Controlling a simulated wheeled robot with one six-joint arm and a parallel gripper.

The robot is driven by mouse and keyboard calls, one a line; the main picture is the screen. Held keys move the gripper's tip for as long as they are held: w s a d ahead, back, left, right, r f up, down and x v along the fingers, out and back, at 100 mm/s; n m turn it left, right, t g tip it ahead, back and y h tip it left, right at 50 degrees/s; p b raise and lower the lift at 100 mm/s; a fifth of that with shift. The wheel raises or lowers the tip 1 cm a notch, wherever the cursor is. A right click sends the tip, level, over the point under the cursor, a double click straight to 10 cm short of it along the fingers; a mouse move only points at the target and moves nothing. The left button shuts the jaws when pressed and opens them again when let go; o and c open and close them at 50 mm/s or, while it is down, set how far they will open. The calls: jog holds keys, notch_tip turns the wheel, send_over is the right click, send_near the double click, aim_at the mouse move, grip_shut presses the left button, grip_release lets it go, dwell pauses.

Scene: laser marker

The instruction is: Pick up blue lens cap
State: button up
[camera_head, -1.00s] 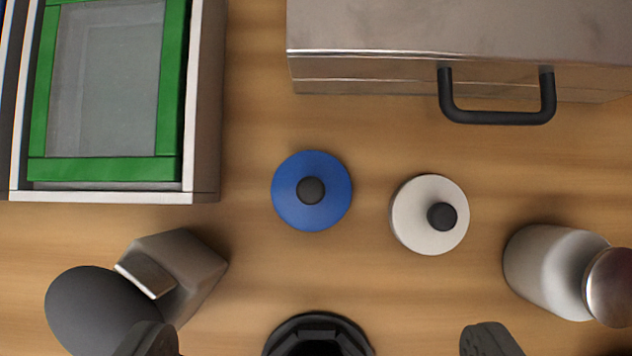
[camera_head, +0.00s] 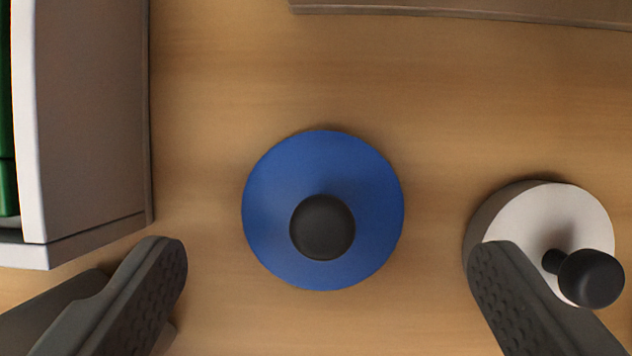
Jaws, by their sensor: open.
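The blue lens cap (camera_head: 275,220) is a round blue disc with a black knob (camera_head: 322,227) on top, lying on the wooden table near the middle of the view. My gripper (camera_head: 328,255) is open and empty. Its left finger is to the left of the blue cap and its right finger is to the right, both apart from it in the picture. The right finger covers part of the white lens cap.
The white lens cap (camera_head: 570,210) with a black knob sits close on the right. A grey box with green parts (camera_head: 90,120) stands at the left. A metal case edge (camera_head: 470,12) runs along the top. Bare wooden table (camera_head: 430,90) lies between them.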

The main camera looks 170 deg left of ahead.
aim_at(323, 258)
jog(key=x, duration=0.3)
jog(key=shift+f, duration=0.2)
jog(key=c, duration=1)
jog(key=shift+c, duration=0.2)
jog(key=shift+r, duration=0.15)
